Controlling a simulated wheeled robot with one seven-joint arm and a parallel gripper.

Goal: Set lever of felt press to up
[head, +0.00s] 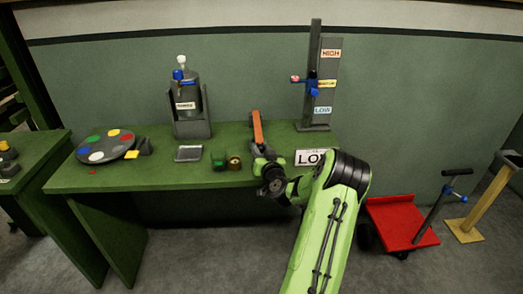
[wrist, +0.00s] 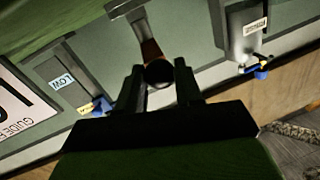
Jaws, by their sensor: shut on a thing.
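The lever of the felt press shows in the head view as an orange bar (head: 257,128) at the back of the green bench. In the wrist view its brownish shaft (wrist: 151,49) rises from a grey bracket (wrist: 125,7) and ends in a dark round knob (wrist: 158,73). My gripper (wrist: 159,82) has a finger on each side of the knob and is shut on it. In the head view my gripper (head: 262,153) is at the near end of the orange bar and hides part of the lever and its base.
A grey post (head: 314,70) with HIGH and LOW labels stands right of the lever. A bottle in a stand (head: 186,95), a disc with coloured spots (head: 105,146) and small blocks (head: 219,164) are to the left. A red cart (head: 397,220) stands right of the bench.

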